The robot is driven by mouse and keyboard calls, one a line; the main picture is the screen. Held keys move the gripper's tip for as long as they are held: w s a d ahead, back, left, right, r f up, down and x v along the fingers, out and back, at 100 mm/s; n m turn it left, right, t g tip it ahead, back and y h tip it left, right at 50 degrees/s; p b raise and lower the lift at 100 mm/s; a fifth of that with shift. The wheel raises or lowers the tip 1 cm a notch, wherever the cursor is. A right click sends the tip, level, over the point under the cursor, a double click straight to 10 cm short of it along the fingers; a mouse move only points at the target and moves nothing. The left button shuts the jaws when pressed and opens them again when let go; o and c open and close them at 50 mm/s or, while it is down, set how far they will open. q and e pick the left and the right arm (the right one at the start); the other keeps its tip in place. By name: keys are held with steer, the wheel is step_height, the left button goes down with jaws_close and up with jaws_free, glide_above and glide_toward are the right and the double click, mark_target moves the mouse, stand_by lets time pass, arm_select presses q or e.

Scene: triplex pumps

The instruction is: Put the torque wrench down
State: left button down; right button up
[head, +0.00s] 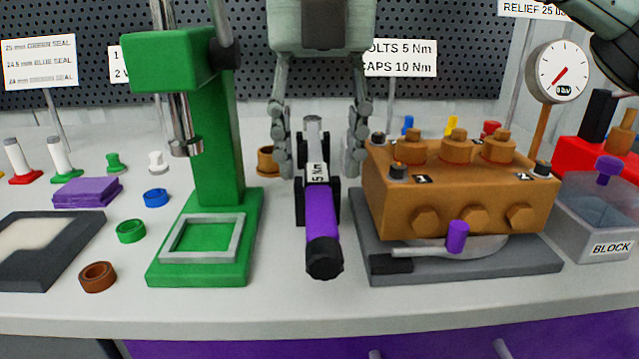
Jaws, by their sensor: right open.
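The torque wrench (322,215) has a purple handle with a black end cap, a grey head and a "5 Nm" label. It lies between the green press and the brown pump, its handle pointing to the front edge. Black uprights (300,202) of a holder stand on both sides of it, and it appears to rest between them. My right gripper (320,160) comes down from above, open, with one finger on each side of the wrench's head and a visible gap to each. My left gripper is not in view.
The green press (222,160) stands close on the left. The brown pump (458,190) on its grey plate (530,268) is close on the right. A clear bin (597,222) and gauge (558,72) are farther right. Coloured seals and a purple block (86,192) lie left.

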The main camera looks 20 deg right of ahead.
steer(key=r, duration=0.6)
steer(key=shift+s, duration=0.2)
steer(key=shift+f, duration=0.1)
stand_by(1.9)
